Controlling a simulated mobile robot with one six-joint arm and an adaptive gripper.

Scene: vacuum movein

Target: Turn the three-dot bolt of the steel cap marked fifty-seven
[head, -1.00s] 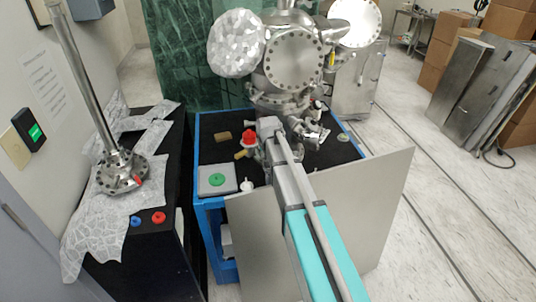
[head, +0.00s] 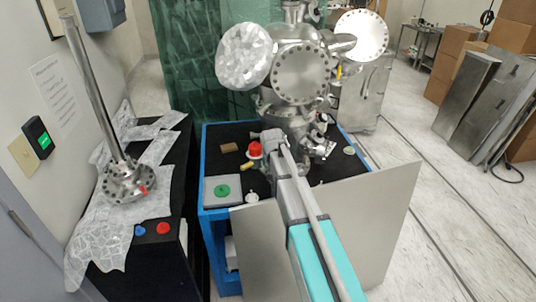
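A steel vacuum chamber stands at the back of the blue-framed table (head: 202,165). Its front bears a round steel cap (head: 300,73) with a ring of bolts. A faceted, foil-like round cover (head: 244,56) is at its left, and another bolted round cap (head: 361,35) is at its upper right. I cannot read a number or bolt dots on any cap. My arm reaches from the bottom middle over the table. Its grey end, with my gripper (head: 272,138), is low in front of the chamber, below the front cap. The fingers cannot be made out.
A red-topped item (head: 254,150) is close left of my arm's end. A grey box with a green disc (head: 222,190) sits at the table's front left. A pale panel (head: 370,225) covers the table's front. A bolted flange with a tall pipe (head: 130,182) stands on the left bench.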

